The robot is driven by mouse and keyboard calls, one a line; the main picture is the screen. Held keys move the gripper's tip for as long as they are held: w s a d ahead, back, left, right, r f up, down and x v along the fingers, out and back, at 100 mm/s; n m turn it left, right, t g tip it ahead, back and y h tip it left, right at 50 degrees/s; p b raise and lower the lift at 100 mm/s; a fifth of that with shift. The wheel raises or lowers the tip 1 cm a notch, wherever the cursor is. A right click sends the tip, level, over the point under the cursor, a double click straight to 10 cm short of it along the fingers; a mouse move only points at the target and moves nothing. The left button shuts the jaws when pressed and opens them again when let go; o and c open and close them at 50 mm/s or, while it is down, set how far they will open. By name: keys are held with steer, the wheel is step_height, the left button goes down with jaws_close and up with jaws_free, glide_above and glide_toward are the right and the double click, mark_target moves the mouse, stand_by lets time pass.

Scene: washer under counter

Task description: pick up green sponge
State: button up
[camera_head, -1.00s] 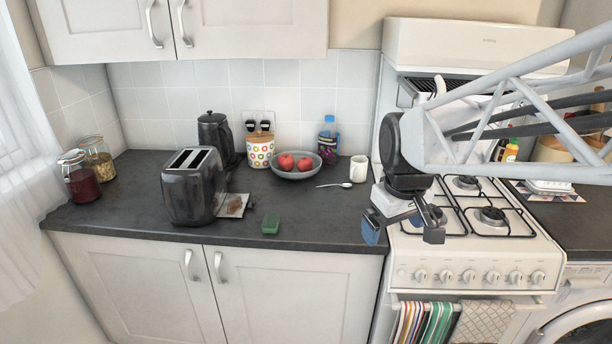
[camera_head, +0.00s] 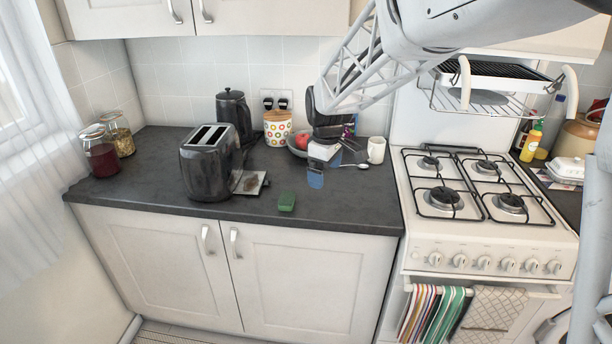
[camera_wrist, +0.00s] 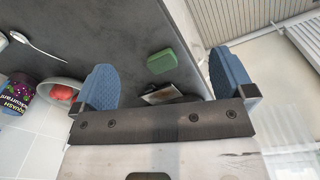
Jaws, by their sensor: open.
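The green sponge (camera_head: 286,202) lies on the dark countertop near its front edge, right of the toaster. In the wrist view the sponge (camera_wrist: 160,62) shows between and beyond my two blue fingertips, apart from both. My gripper (camera_head: 321,172) is open and empty, above the counter to the right of the sponge and in front of the bowl. In the wrist view my gripper (camera_wrist: 160,80) has its blue pads spread wide.
A black toaster (camera_head: 210,163) stands left of the sponge, with a small flat card (camera_head: 250,183) between them. A bowl (camera_head: 297,150), a spoon (camera_head: 355,166) and a white mug (camera_head: 376,150) are behind and right. The stove (camera_head: 470,195) is further right.

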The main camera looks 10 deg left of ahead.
mark_target(287, 197)
steer(key=w+a+f+n, duration=0.1)
steer(key=w+a+f, duration=0.1)
steer(key=a, duration=0.2)
steer(key=w+a+f+n, duration=0.1)
steer(key=w+a+f, duration=0.2)
steer(key=w+a+f+n, duration=0.2)
steer(key=a+f, duration=0.1)
steer(key=a, duration=0.1)
steer(key=shift+w+a+f+g, duration=0.2)
steer(key=shift+w+a+g, duration=0.05)
steer(key=shift+a+g, duration=0.1)
steer(key=shift+f, duration=1.3)
steer(key=shift+a+f, duration=0.15)
steer(key=shift+f, duration=2.45)
steer(key=shift+c, duration=0.3)
steer(key=c, duration=0.9)
